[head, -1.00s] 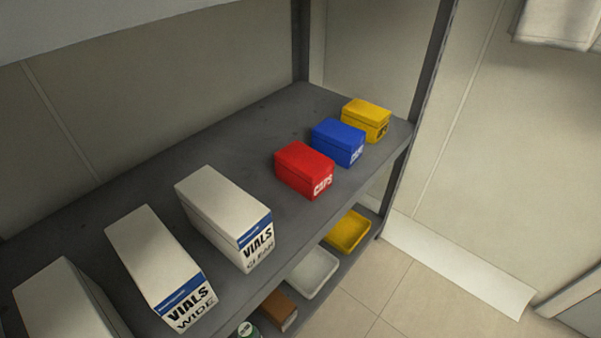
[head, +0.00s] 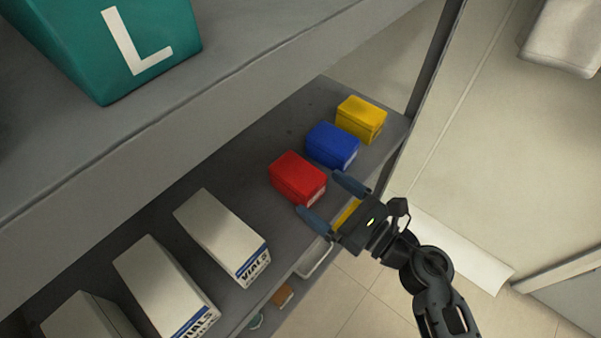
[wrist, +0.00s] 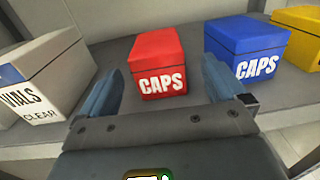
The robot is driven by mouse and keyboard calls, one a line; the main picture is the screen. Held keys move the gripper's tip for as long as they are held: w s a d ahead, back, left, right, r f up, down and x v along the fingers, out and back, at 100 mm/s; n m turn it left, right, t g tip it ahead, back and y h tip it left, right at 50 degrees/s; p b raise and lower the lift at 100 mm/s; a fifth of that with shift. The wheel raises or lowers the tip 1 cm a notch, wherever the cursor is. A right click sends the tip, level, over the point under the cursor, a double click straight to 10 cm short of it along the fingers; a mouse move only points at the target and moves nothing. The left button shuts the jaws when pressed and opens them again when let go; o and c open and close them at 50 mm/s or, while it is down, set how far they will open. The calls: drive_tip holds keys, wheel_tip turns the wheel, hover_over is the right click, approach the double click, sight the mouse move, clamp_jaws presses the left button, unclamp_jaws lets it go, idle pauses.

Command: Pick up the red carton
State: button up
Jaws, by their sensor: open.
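The red carton (head: 298,177) stands on the grey shelf between a blue carton and a white vials box. In the wrist view the red carton (wrist: 158,65), labelled CAPS, is upright just beyond the fingertips, roughly centred between them. My gripper (head: 326,196) is open and empty in front of the carton's label face. In the wrist view its two blue-grey fingers (wrist: 158,85) point toward the carton, one to each side. In the head view the gripper partly covers the carton's front corner.
The blue carton (head: 332,146) is close on the right, with a yellow carton (head: 361,119) beyond it. White vials boxes (head: 222,235) stand to the left. An upper shelf (head: 200,110) with a teal L bin (head: 110,45) overhangs. A dark post (head: 432,75) is at the right end.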

sight(297, 175)
drive_tip(key=b+x, duration=0.1)
drive_tip(key=x, duration=0.6)
drive_tip(key=shift+w+a+r, duration=0.1)
drive_tip(key=shift+a, duration=0.2)
drive_tip(key=c, duration=1.1)
drive_tip(key=shift+r, duration=0.15)
